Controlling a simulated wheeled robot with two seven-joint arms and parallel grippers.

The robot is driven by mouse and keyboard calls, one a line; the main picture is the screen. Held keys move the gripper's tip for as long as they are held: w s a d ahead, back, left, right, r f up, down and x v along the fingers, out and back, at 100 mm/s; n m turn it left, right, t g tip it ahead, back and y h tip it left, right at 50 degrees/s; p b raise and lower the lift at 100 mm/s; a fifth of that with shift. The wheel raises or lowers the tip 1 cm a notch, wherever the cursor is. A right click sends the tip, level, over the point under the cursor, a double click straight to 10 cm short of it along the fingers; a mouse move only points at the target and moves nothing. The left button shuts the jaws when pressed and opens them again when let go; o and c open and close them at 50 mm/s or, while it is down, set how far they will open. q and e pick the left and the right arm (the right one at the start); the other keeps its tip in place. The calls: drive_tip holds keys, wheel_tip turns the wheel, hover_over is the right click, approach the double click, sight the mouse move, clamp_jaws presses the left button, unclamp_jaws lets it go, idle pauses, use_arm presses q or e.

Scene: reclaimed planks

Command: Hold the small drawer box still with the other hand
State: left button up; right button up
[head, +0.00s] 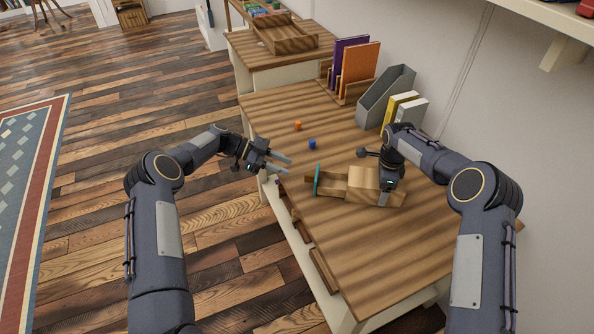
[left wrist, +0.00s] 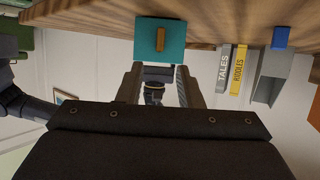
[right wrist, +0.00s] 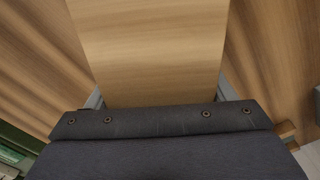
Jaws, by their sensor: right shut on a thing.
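The small drawer box (head: 362,180) is pale wood and lies on the desk. Its drawer stands out to the left, with a teal front (head: 317,180). The teal front and its wooden knob (left wrist: 160,40) show in the left wrist view. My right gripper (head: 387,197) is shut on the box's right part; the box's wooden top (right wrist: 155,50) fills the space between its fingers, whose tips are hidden. My left gripper (head: 287,164) is open and empty, left of the teal front and apart from it, near the desk's left edge.
An orange cube (head: 297,125) and a blue cube (head: 312,144) lie on the desk (head: 350,245) behind the box. A grey file holder (head: 385,97), a yellow book (head: 400,108) and upright orange and purple books stand along the wall. The desk's near part is clear.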

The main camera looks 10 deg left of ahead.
use_arm(q)
drive_tip(key=shift+v, duration=2.15)
use_arm(e)
drive_tip(key=o, duration=1.2)
drive_tip(key=shift+r, duration=0.1)
wheel_tip(320, 180, up, 7)
drive_tip(key=p, duration=0.3)
use_arm(q)
wheel_tip(320, 180, up, 3)
drive_tip(key=shift+f, duration=0.1)
